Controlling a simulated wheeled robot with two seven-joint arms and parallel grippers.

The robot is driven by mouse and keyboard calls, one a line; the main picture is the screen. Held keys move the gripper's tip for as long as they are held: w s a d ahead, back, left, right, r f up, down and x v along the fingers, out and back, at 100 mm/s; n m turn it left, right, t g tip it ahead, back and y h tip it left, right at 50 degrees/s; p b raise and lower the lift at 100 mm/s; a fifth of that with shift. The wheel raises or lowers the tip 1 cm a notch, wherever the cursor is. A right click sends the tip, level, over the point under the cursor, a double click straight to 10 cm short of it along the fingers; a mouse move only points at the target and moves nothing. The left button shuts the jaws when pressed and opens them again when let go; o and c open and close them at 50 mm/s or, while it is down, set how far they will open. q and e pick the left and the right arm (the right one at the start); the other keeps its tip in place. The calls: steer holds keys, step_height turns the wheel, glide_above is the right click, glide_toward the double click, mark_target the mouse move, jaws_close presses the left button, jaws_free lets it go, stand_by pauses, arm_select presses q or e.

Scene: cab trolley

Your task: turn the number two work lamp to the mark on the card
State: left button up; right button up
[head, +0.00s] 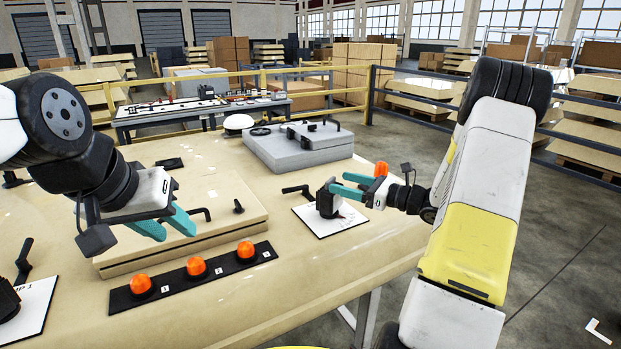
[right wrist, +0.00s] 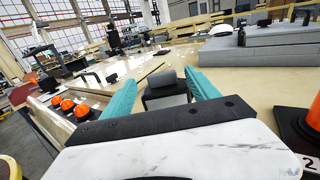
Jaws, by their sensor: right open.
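A white card (head: 349,222) with faint marks lies at the table's right side. A black fixture with a crank-like arm (head: 297,190) stands on it; my gripper partly covers it. My right gripper (head: 336,184) is open at this fixture. In the right wrist view a dark block (right wrist: 165,88) shows between its spread fingers; I cannot tell whether they touch it. An orange lamp (head: 381,168) stands just beyond the gripper. In the right wrist view an orange, black-based thing (right wrist: 313,108) sits above a "2" label. My left gripper (head: 176,234) is open and empty above the wooden board.
Several numbered orange domes sit on a black strip (head: 225,270) at the front. Another card (head: 38,297) with a black fixture lies at the left edge, its text ending in "1". A grey block (head: 300,152) with handles lies at the back. Bare tabletop shows front right.

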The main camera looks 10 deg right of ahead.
steer(key=x, duration=0.8)
steer(key=c, duration=1.4)
